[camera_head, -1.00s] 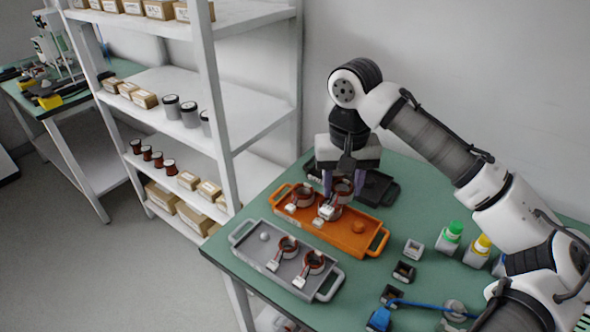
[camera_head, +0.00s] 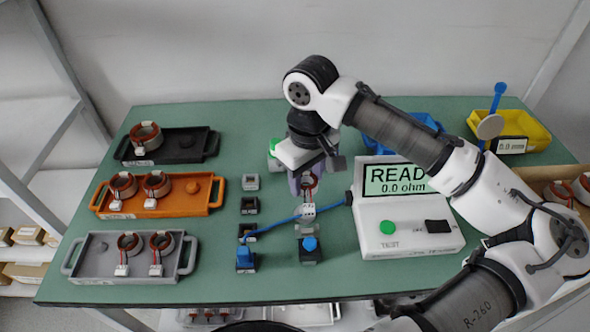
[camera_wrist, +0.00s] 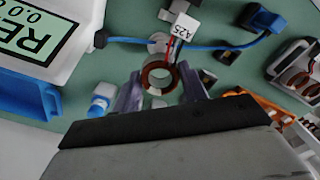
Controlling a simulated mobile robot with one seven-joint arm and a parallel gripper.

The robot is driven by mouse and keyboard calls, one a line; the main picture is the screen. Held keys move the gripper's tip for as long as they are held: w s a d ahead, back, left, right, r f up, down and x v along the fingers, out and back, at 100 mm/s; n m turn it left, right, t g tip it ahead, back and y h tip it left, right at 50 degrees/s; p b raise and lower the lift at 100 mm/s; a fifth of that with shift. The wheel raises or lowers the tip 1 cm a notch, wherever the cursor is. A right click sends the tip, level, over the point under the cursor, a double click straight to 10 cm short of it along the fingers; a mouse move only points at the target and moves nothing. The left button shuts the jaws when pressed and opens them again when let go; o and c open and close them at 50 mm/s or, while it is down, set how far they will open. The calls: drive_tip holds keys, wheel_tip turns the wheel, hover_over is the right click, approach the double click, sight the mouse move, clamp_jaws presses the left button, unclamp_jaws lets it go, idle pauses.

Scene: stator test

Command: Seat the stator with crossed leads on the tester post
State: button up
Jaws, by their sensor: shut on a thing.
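My gripper (camera_head: 308,183) is shut on a copper-wound stator (camera_wrist: 148,79) and holds it above the table, left of the tester (camera_head: 410,222). The tester screen reads READY, 0.0 ohm. In the wrist view, the ring sits between both fingers. Its red and dark leads run to a white connector (camera_wrist: 183,28) labelled A25; whether they cross is unclear. A grey round piece (camera_wrist: 157,43), perhaps the tester post's base, lies beyond the ring, partly covered by the connector. The ring is not visibly seated on it. Other stators lie in the grey (camera_head: 88,262), orange (camera_head: 205,209) and black (camera_head: 193,150) trays.
A blue cable (camera_head: 277,226) runs from the tester past the held stator to a blue plug (camera_head: 245,258). Small dark blocks (camera_head: 248,206) stand left of my gripper. A blue bin (camera_head: 424,121) and a yellow bin (camera_head: 535,128) stand behind the tester.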

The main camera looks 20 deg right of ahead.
drive_tip(key=shift+f+b, duration=2.1)
drive_tip(key=shift+f, duration=0.2)
drive_tip(key=shift+f, duration=0.1)
drive_tip(key=shift+f+b, duration=0.45)
drive_tip(key=shift+f, duration=0.35)
drive_tip(key=shift+f, duration=0.45)
drive_tip(key=o, duration=1.1)
wheel_tip(320, 180, up, 14)
drive_tip(key=shift+f, duration=0.1)
